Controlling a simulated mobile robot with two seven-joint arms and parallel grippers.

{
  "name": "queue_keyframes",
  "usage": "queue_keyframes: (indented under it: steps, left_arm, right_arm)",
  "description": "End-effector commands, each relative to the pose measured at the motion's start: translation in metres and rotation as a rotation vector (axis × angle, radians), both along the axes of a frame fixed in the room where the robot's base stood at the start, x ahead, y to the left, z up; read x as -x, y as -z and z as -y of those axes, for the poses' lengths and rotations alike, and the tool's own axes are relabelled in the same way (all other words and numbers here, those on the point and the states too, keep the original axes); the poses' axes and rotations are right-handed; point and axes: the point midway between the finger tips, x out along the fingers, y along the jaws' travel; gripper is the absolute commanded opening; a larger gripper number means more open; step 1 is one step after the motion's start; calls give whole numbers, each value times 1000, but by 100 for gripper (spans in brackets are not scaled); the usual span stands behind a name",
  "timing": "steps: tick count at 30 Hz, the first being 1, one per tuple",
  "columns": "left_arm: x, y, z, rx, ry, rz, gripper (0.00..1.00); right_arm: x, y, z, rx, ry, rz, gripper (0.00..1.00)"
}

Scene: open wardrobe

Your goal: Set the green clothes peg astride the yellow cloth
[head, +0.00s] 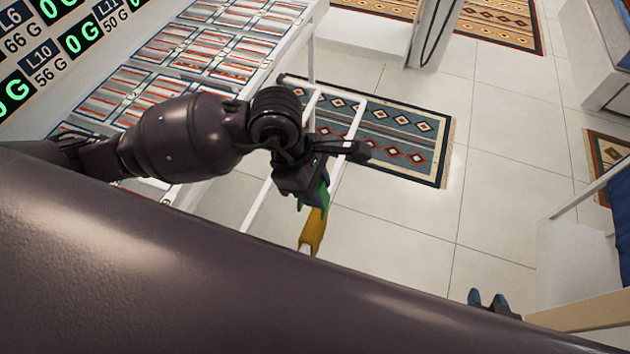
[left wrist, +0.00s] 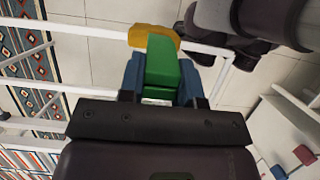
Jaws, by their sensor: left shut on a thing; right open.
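The green clothes peg (head: 324,197) is held between the blue fingertips of my left gripper (head: 318,190). In the left wrist view, the peg (left wrist: 161,66) sits between the two fingers of my left gripper (left wrist: 161,85) and points away from it. The yellow cloth (head: 312,232) hangs over a white rail; it also shows in the left wrist view (left wrist: 140,35), just beyond the peg. The peg's far end overlaps the cloth in the picture; I cannot tell whether it straddles or touches it. My right gripper (head: 487,299) is open and empty, well to the right.
White rails of a rack (head: 262,200) run beside and below my left gripper. A patterned rug (head: 400,140) lies on the tiled floor (head: 400,220). A white shelf with striped panels (head: 215,50) stands at the upper left.

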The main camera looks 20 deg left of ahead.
Motion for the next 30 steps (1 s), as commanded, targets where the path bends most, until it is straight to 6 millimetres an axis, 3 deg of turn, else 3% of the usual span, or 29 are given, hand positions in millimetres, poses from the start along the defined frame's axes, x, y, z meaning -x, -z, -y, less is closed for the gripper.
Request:
queue_keyframes:
  steps: [14,30]
  left_arm:
    - [0,33,0,0,1,-2,9]
    - [0,68,0,0,1,-2,9]
  right_arm:
    - [-1,20,0,2,-6,-4,43]
    - [15,56,1,2,0,-54,43]
